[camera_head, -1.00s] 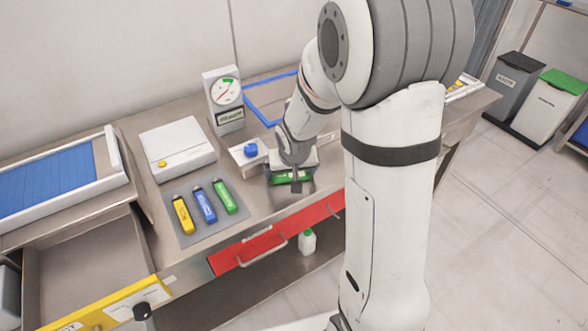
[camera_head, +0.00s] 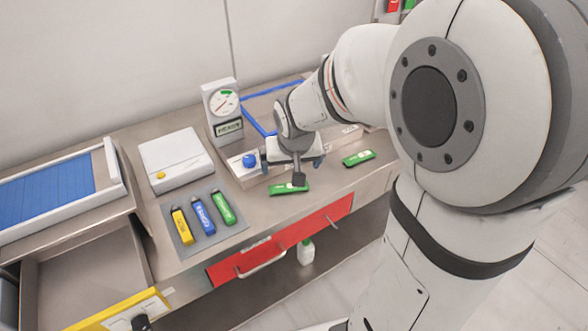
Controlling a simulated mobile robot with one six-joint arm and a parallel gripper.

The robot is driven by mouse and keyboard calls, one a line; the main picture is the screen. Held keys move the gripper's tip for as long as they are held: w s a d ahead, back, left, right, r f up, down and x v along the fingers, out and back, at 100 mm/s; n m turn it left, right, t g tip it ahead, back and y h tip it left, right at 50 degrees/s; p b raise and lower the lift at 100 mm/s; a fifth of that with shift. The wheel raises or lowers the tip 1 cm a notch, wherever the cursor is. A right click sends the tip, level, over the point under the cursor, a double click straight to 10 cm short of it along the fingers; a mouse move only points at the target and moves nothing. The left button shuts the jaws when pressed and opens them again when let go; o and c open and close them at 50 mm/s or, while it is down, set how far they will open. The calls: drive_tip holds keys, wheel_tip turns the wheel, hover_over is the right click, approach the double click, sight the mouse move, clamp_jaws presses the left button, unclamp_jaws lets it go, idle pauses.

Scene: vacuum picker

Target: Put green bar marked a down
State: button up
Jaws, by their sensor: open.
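Three green bars show. One green bar (camera_head: 288,189) lies on the bench just below my gripper (camera_head: 293,166), with pale print on top and partly covered by the gripper's dark middle part. A second green bar (camera_head: 359,158) lies on the bench farther right, by my arm. A third green bar (camera_head: 223,208) lies on the grey mat (camera_head: 179,240) beside a yellow bar and a blue bar. The letters on the bars are too small to read, so I cannot tell which is marked a. My gripper is open, its jaws spread apart, and holds nothing that I can see.
A low box with a blue knob (camera_head: 249,160) stands just left of my gripper. A dial gauge (camera_head: 222,110) and a white scale-like box (camera_head: 175,160) stand behind the mat. A red drawer front (camera_head: 280,240) is below the bench edge. An open drawer is at left.

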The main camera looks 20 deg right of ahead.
drive_tip(key=s+r+g, duration=0.1)
drive_tip(key=s+r, duration=0.1)
drive_tip(key=s, duration=0.6)
drive_tip(key=s+d+r+n, duration=0.1)
drive_tip(key=s+r, duration=0.2)
drive_tip(key=s, duration=0.6)
drive_tip(key=shift+d+g, duration=0.25)
drive_tip(key=shift+g, duration=0.15)
drive_tip(key=shift+s, duration=0.15)
